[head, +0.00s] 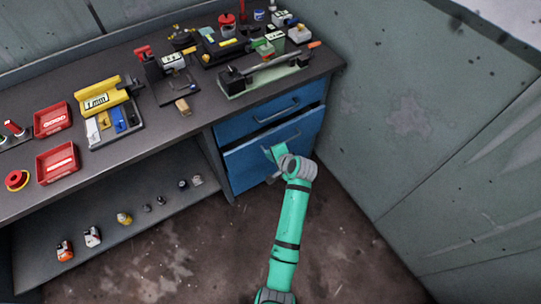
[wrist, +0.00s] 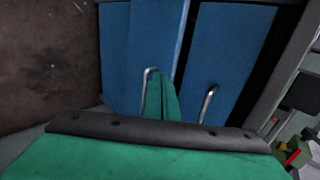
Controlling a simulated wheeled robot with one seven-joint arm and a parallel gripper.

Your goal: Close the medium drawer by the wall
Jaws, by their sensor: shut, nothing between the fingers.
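The blue medium drawer (head: 246,166) is in the drawer unit under the right end of the bench, below a shallower top drawer (head: 240,127). Its front appears to stand out a little, with a dark gap along its upper edge. In the wrist view, turned sideways, the medium drawer (wrist: 150,30) is left of the top drawer (wrist: 232,50); each has a metal handle. My green gripper (head: 271,153) is at the medium drawer's front, shut and empty. In the wrist view its fingers (wrist: 163,92) are close beside the medium handle (wrist: 149,78); contact cannot be told.
The bench top (head: 130,165) carries tools, red trays and a green-based device (head: 265,75) above the drawers. A lower shelf (head: 150,225) with small items is left of the drawer unit. A grey-green wall (head: 400,120) stands close on the right. Floor in front is clear.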

